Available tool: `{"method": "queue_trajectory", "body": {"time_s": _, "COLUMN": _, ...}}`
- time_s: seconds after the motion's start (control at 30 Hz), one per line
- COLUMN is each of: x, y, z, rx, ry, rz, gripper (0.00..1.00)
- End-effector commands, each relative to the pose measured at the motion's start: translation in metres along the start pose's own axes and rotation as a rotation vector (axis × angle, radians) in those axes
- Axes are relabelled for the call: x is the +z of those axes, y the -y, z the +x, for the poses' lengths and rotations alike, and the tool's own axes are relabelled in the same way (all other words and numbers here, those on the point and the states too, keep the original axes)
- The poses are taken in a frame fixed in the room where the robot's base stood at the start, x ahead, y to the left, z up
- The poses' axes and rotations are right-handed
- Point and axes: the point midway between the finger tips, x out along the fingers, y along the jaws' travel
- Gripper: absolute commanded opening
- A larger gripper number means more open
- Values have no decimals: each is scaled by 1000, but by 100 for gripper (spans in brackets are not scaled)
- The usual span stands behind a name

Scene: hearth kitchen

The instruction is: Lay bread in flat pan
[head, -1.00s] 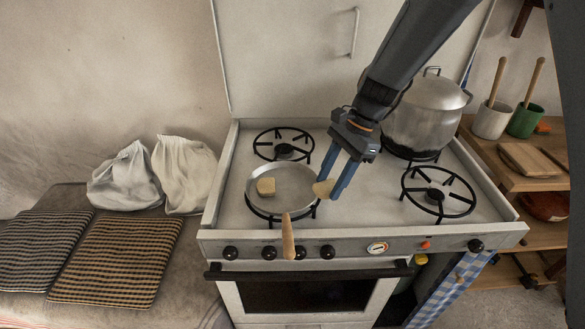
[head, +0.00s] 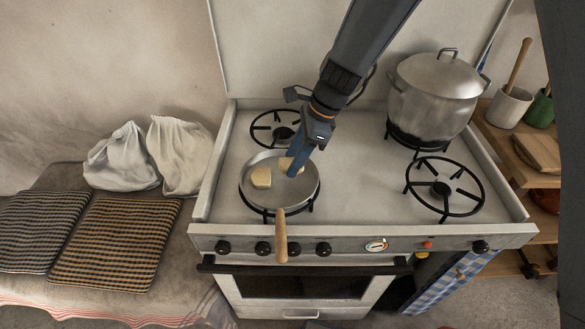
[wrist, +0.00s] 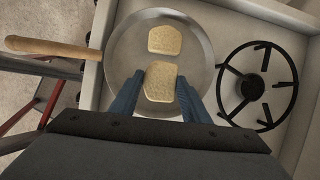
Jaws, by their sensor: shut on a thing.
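The flat pan (head: 308,190) sits on the front left burner of the stove, its wooden handle (head: 281,235) pointing to the front. One bread slice (head: 261,177) lies in the left part of the pan; it also shows in the wrist view (wrist: 165,40). A second bread slice (head: 288,165) is between the fingers of my gripper (head: 298,167), over the right part of the pan. In the wrist view this held slice (wrist: 160,82) sits between both blue fingertips, beside the first slice. I cannot tell whether it touches the pan floor.
A large lidded pot (head: 434,95) stands on the back right burner. The front right burner (head: 443,190) and back left burner (head: 277,128) are bare. Cloth bags (head: 124,160) and striped cushions (head: 110,243) lie on the bench at left.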

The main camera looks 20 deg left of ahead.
Motion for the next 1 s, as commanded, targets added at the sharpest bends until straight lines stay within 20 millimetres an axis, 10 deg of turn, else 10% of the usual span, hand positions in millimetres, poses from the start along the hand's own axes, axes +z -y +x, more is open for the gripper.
{"method": "queue_trajectory", "body": {"time_s": 0.73, "x": -17, "y": 0, "z": 42, "rx": 1, "ry": 0, "rz": -3, "gripper": 22}}
{"method": "queue_trajectory", "body": {"time_s": 0.77, "x": -17, "y": 0, "z": 42, "rx": 1, "ry": 0, "rz": -3, "gripper": 44}}
{"method": "queue_trajectory", "body": {"time_s": 0.87, "x": -16, "y": 0, "z": 42, "rx": 1, "ry": 0, "rz": -3, "gripper": 61}}
{"method": "queue_trajectory", "body": {"time_s": 1.0, "x": -16, "y": 0, "z": 42, "rx": 1, "ry": 0, "rz": -3, "gripper": 61}}
